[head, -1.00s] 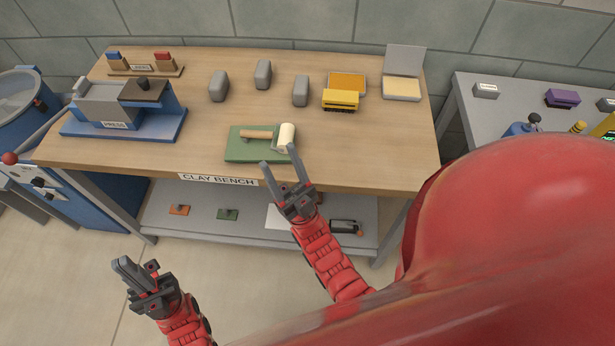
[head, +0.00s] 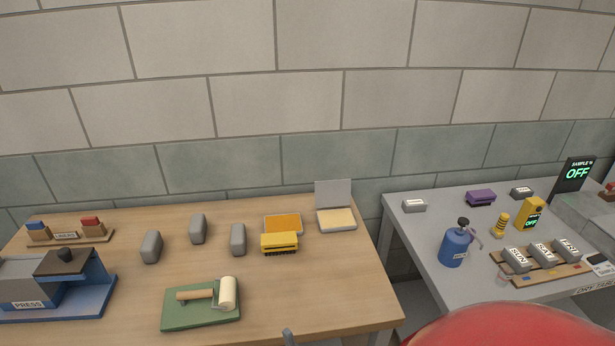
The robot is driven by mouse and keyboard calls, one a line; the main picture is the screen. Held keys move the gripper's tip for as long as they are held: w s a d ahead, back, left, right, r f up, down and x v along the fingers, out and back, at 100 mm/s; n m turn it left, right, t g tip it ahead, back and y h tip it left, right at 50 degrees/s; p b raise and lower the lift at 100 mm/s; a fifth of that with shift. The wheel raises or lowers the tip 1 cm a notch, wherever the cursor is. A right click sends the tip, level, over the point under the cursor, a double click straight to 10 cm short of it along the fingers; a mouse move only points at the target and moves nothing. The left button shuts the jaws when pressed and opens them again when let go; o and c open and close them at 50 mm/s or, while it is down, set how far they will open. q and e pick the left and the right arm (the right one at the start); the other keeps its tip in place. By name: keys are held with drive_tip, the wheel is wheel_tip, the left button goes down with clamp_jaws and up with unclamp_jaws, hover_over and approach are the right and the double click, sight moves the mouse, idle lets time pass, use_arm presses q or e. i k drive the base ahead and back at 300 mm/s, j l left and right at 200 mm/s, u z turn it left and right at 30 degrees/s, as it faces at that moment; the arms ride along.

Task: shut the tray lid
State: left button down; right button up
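The tray (head: 337,226) is a shallow, pale box with a cream-coloured filling, near the back right corner of the wooden bench. Its grey lid (head: 333,192) is open and stands up at the tray's back edge. One grey fingertip, apparently of my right gripper (head: 288,338), shows at the bottom edge of the head view. It is nearer to me than the tray and well apart from it. The rest of that gripper is cut off. My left gripper is out of view.
A yellow brick-like block (head: 279,243) and an orange-topped tray (head: 283,222) lie left of the tray. Several grey blocks (head: 238,239) stand further left. A green board (head: 200,312) with a roller is at the front. The bench right of the board is clear.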

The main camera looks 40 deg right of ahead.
sight(331, 193)
drive_tip(key=z, duration=1.35)
